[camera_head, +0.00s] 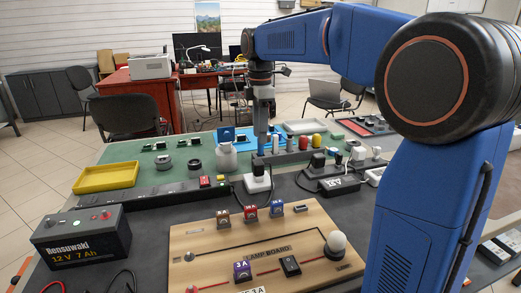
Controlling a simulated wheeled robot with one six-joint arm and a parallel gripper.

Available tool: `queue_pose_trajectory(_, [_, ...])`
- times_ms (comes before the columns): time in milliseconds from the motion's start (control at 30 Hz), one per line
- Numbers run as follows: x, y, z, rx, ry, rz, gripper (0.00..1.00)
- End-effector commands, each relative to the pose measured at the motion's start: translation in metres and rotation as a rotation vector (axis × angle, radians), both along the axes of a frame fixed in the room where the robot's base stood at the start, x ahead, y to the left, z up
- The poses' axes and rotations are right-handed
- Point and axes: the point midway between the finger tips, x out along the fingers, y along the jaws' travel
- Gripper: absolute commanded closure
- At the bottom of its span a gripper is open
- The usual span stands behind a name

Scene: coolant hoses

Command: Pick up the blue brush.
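My blue arm reaches over the benches from the right. My gripper (262,152) points straight down above the far green bench top, near a row of small cylinders. It is small and dark here, and I cannot tell whether its fingers are apart or hold anything. I cannot make out a blue brush for certain. A small blue item (226,134) stands on the green bench just left of the gripper, behind a white-grey jar. A blue surface (268,136) shows around and behind the gripper.
A yellow tray (106,178) lies at the left of the green bench. The grey jar (226,158), a red cylinder (303,142) and black adapters (334,180) stand near the gripper. A black battery (82,238) and wooden lamp board (210,240) fill the near bench.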

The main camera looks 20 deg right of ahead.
Motion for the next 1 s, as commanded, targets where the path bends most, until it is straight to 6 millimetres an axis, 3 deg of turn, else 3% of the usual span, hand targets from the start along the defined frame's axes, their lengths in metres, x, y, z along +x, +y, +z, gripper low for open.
queue_pose_trajectory(300, [0.000, -0.001, -0.040, 0.000, 0.001, 0.000, 0.63])
queue_pose_trajectory(633, [0.000, -0.001, -0.045, 0.000, 0.000, 0.000, 0.63])
queue_pose_trajectory(800, [0.000, -0.001, -0.045, 0.000, 0.000, 0.000, 1.00])
queue_pose_trajectory(1000, [0.000, -0.001, -0.045, 0.000, 0.000, 0.000, 1.00])
